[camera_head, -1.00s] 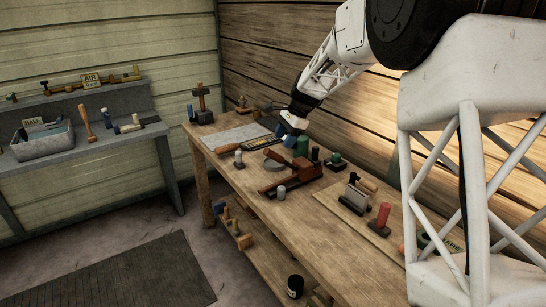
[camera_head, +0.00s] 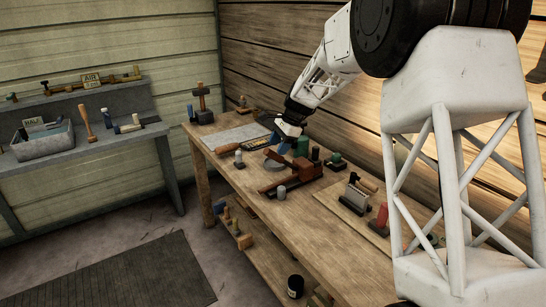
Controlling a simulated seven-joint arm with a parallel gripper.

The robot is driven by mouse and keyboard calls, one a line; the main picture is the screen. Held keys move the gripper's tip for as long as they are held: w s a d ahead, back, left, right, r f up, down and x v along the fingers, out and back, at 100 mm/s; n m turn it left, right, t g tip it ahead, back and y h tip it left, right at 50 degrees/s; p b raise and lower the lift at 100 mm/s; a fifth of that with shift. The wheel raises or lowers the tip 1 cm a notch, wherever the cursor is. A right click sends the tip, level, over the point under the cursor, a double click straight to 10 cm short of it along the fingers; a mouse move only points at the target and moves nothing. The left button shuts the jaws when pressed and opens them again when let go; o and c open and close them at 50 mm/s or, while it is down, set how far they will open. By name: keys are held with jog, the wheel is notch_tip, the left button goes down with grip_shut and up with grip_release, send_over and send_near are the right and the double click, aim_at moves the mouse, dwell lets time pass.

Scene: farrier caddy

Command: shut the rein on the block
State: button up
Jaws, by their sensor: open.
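A dark reddish-brown wooden block (camera_head: 302,172) sits near the middle of the long wooden workbench. A brown bar (camera_head: 277,184) lies low along its left front side; at this size I cannot tell whether it is the rein, or how far the rein stands from the block. A grey ring-shaped piece (camera_head: 273,165) lies left of the block.
A board with tools (camera_head: 352,198) lies to the right. A wooden-handled rasp (camera_head: 228,148) and grey sheet (camera_head: 236,134) lie left. The bench's front edge is mostly clear.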

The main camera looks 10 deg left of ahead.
aim_at(273, 156)
jog(key=shift+x, duration=2.55)
grip_shut()
